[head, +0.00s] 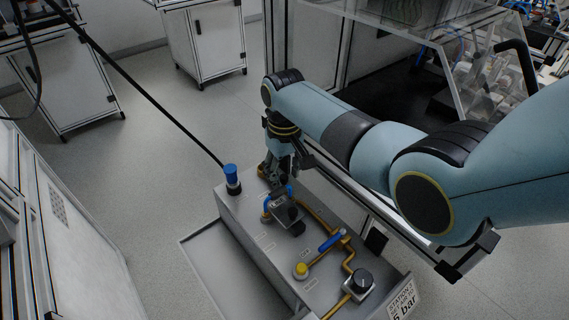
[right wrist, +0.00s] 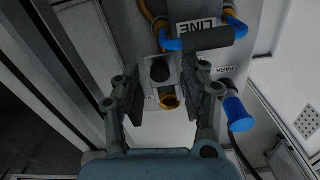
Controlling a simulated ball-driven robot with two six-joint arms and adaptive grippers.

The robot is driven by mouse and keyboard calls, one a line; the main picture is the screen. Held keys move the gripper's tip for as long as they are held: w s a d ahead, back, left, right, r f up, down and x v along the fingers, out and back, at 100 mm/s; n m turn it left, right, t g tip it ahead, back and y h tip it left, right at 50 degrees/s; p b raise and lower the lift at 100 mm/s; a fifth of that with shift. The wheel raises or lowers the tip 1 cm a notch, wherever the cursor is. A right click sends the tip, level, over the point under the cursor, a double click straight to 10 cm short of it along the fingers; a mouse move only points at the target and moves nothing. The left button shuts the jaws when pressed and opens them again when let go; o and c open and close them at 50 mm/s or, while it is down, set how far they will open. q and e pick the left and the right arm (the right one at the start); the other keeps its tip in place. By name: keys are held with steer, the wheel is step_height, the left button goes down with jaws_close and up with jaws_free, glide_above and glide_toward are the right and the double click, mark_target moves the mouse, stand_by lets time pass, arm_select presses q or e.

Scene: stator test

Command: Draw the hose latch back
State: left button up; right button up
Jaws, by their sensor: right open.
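My right gripper (head: 284,172) points down over the panel. In the right wrist view its open fingers (right wrist: 169,95) stand either side of the block and ring, with nothing held; contact is unclear. A black bar (right wrist: 205,38) with blue ends lies just beyond, by the LINE label. The blue hose plug (head: 232,176) stands upright at the panel's far left corner, by the PARK label. My left gripper is out of view.
A black hose (head: 150,95) runs from the plug to the upper left. Nearer on the panel are a blue valve handle (head: 332,240), yellow button (head: 301,270), dark round knob (head: 361,280) and brass pipes. A framed machine enclosure (head: 345,55) stands behind the arm.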

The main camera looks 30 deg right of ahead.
mark_target(285, 178)
step_height(285, 178, up, 12)
steer(key=shift+f, duration=0.15)
steer(key=shift+s+f, duration=0.1)
stand_by(0.6)
